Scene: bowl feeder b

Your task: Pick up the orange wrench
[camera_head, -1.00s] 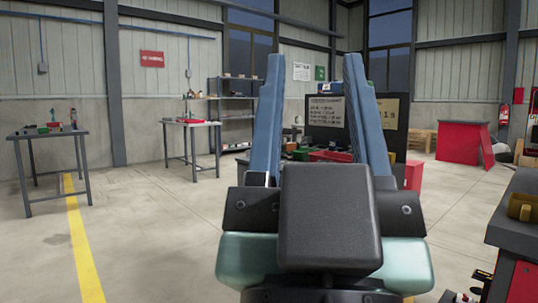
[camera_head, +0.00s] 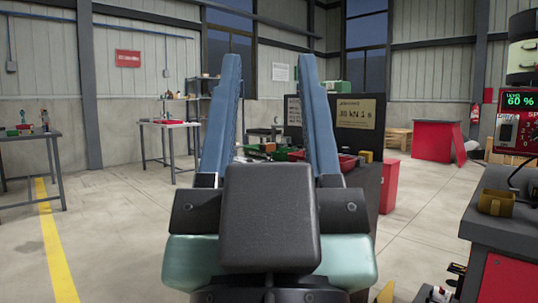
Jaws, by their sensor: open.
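I cannot make out an orange wrench in this view. My gripper (camera_head: 270,60) stands upright in the foreground, its two long blue fingers spread wide apart with nothing between them. Behind the fingers is a dark workbench (camera_head: 366,190) with a dark back panel. A red tray (camera_head: 347,161) and several small green and dark items lie on its top, partly hidden by the right finger. They are too small to tell apart.
A dark bench (camera_head: 490,218) at the right holds a yellowish mug-like item (camera_head: 495,201) and a box reading 60 %. Two grey tables (camera_head: 165,123) (camera_head: 32,135) stand at the left. A red cabinet (camera_head: 433,141) stands at the back right. Floor at the left is clear.

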